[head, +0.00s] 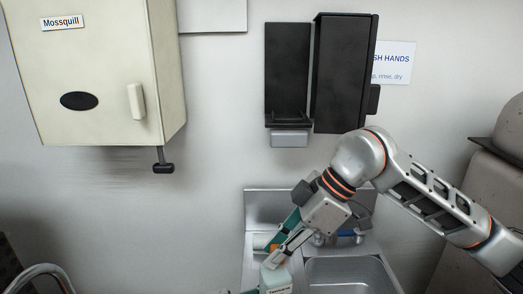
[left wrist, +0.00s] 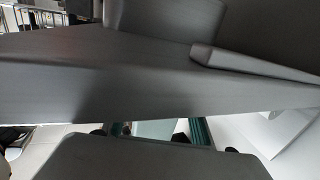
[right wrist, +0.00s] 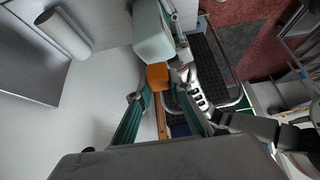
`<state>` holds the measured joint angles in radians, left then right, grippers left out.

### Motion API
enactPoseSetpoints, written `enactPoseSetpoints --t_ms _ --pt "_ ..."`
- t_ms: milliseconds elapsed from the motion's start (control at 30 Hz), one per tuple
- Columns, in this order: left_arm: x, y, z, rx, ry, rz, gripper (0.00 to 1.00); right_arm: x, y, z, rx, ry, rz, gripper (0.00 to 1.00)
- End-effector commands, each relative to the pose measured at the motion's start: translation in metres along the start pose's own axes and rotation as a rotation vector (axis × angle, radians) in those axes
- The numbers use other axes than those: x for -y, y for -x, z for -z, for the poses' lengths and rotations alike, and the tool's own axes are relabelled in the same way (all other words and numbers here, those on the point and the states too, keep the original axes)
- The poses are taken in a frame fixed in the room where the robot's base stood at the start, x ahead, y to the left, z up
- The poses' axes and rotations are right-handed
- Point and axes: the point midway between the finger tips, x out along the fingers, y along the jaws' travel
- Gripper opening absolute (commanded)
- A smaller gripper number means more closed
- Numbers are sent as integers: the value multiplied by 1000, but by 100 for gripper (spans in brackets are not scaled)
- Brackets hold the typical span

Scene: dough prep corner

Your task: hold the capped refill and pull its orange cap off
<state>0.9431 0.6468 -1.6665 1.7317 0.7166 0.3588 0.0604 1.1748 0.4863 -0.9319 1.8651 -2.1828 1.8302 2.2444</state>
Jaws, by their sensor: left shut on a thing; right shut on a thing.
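The refill is a pale green bottle (head: 276,279) with a small label, low in the head view. It also shows in the right wrist view (right wrist: 152,36) and partly in the left wrist view (left wrist: 155,129). The orange cap (right wrist: 158,77) sits at its end in the right wrist view, with no clear gap between them. My right gripper (head: 278,249) is shut on the cap, its teal fingers (right wrist: 160,88) on either side. My left gripper (right wrist: 178,40) is shut on the refill's body. It is mostly below the head view, and a grey surface blocks much of the left wrist view.
A steel sink basin (head: 350,284) lies right of the refill. A white roll (head: 262,241) rests on the ledge beside it. A black dispenser (head: 340,75) and an open black wall unit (head: 286,68) hang above. A cream cabinet (head: 95,85) labelled Mossquill hangs at the left.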

Motion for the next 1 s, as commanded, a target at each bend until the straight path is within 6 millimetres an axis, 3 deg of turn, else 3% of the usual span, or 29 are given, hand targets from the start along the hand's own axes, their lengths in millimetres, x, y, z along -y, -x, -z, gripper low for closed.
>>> enactPoseSetpoints --t_ms 1000 --pt "0 0 1 -2 0 0 14 0 35 24 0 0 -1 0"
